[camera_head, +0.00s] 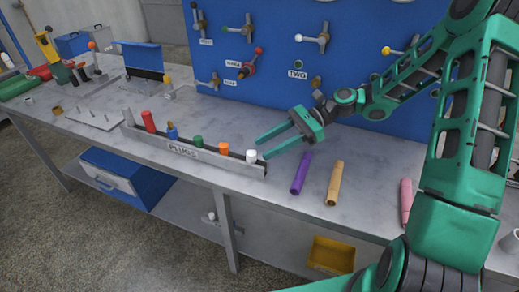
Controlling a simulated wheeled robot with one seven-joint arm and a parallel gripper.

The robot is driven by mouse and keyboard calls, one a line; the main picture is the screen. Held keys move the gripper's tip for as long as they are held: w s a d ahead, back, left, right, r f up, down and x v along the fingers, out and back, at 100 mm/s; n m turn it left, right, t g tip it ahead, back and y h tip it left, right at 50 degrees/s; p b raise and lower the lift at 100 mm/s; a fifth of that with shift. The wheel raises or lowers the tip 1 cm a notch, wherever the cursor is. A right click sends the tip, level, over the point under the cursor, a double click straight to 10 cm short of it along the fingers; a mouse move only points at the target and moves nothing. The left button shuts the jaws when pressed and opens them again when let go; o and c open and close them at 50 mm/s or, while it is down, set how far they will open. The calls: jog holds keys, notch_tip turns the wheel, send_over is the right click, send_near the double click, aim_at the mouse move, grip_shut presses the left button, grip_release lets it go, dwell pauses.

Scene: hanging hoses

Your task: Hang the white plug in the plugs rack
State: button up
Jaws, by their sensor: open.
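The plugs rack (185,152) is a long grey channel on the bench with a PLUGS label on its front. A white plug (251,156) stands upright in its right end. To its left in the rack stand an orange plug (224,148), a green plug (198,141), a blue one (172,131) and a red one (149,121). My green gripper (260,148) is open, its two fingers pointing left. The fingertips are close to the white plug, on its right side. I cannot tell whether they touch it. No plug is between the fingers.
A purple cylinder (301,173) and a tan cylinder (334,183) lie on the bench right of the rack; a pink one (406,200) lies farther right. A blue panel (290,50) with valves rises behind. Pegged plate (95,117) stands left. Bare bench lies in front of the panel.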

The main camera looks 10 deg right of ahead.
jog(key=v, duration=0.7)
jog(key=shift+d, duration=0.15)
jog(key=s+d+f+n+h, duration=0.1)
jog(key=s+f+h, duration=0.1)
jog(key=h, duration=0.1)
jog(key=s+d+n+h, duration=0.1)
jog(key=shift+s+d+f+n, duration=0.3)
jog(key=shift+s+d+f, duration=0.05)
jog(key=shift+s+f, duration=0.05)
jog(key=s+d+n+h, duration=0.1)
jog(key=s+d+h, duration=0.1)
jog(key=s+d+n+h, duration=0.1)
jog(key=s+d+h, duration=0.1)
jog(key=shift+s+d+r+t, duration=0.15)
jog(key=shift+d+r+t, duration=0.05)
jog(key=shift+d+t, duration=0.2)
jog(key=s+d+r+n+h, duration=0.2)
jog(key=s+d, duration=0.4)
jog(key=s, duration=0.4)
jog(key=s+d+r+n+t+h, duration=0.1)
jog(key=s+d+r+n+h, duration=0.2)
jog(key=s+d, duration=0.3)
jog(key=s+r, duration=0.1)
jog(key=s, duration=0.3)
jog(key=shift+s+d, duration=0.2)
jog(key=shift+s, duration=0.1)
